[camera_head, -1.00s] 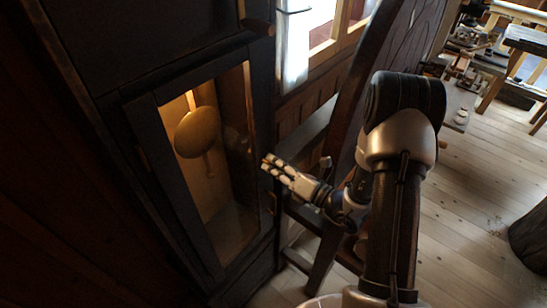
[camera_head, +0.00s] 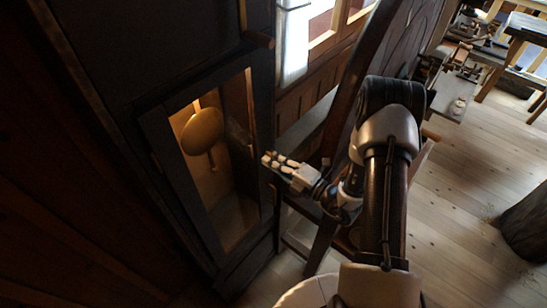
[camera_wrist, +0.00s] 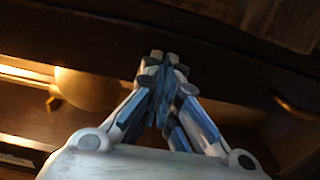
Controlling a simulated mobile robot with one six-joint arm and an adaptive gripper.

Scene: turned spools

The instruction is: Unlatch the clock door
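The clock door (camera_head: 172,160) is a dark framed, glazed door on the tall clock case and looks closed. A round brass pendulum bob (camera_head: 202,131) shows behind its glass, and also in the wrist view (camera_wrist: 88,88). My gripper (camera_head: 267,158) is just in front of the door's right side. In the wrist view its fingertips (camera_wrist: 160,62) meet, with nothing seen between them, over the dark frame. A small brass piece (camera_wrist: 294,106) is on dark wood right of the fingers, apart from them; I cannot tell whether it is the latch.
A dark wooden chair-like piece (camera_head: 345,110) stands close behind my arm. A bright window (camera_head: 296,45) is right of the clock. A workbench with tools (camera_head: 462,65) is at the upper right. A dark round stump (camera_head: 528,228) stands on the open plank floor at the right.

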